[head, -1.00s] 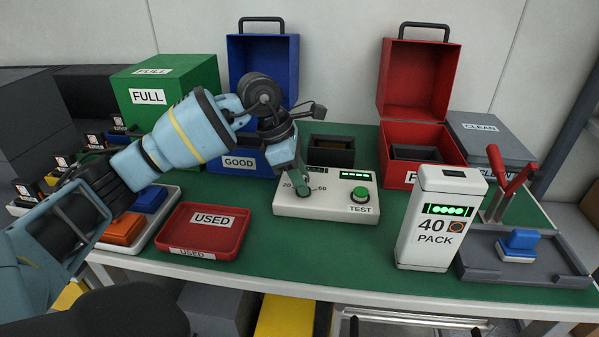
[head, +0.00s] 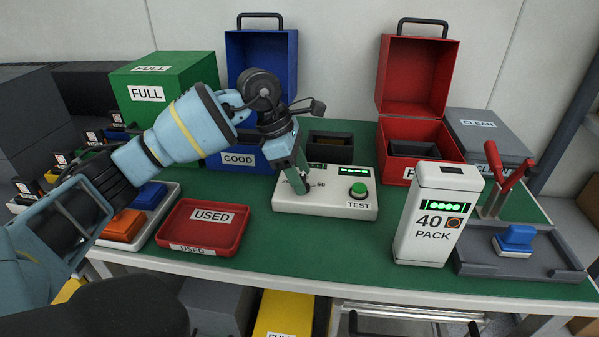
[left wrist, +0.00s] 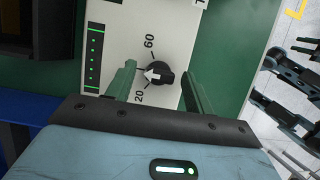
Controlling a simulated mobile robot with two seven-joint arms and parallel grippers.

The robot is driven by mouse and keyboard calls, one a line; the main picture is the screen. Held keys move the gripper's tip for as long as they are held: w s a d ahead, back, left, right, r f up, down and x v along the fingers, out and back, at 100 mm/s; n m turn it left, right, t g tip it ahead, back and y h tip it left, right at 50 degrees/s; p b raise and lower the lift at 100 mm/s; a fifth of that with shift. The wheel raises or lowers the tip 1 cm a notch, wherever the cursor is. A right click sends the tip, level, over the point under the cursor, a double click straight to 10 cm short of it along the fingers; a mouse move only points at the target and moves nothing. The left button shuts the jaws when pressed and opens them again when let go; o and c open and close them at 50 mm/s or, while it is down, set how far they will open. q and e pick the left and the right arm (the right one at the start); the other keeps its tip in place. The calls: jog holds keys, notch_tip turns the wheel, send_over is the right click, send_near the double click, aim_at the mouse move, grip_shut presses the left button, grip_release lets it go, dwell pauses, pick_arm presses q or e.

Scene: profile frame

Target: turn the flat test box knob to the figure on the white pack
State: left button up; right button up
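The flat white test box (head: 335,207) lies on the green bench top, with a green button marked TEST. In the left wrist view its black knob (left wrist: 163,73) has a white pointer aimed left, between the printed 60 and 20; the mark it points at is hidden by a finger. My left gripper (head: 298,178) is over the knob. In the left wrist view my left gripper (left wrist: 158,86) is open, one finger each side of the knob, with gaps visible. The white pack (head: 430,213) stands upright right of the box and reads 40. My right gripper is out of view.
A red USED tray (head: 203,229) is left of the box. A blue GOOD case (head: 264,70) and an open red case (head: 415,78) stand behind. A grey tray (head: 540,265) with a blue block and a red-handled tool lies at right.

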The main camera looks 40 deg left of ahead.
pick_arm(q)
jog(key=v, duration=0.7)
jog(key=shift+r+p, duration=0.3)
jog(key=shift+r, duration=0.1)
jog(key=shift+s+f, duration=0.1)
jog(key=shift+s, duration=0.1)
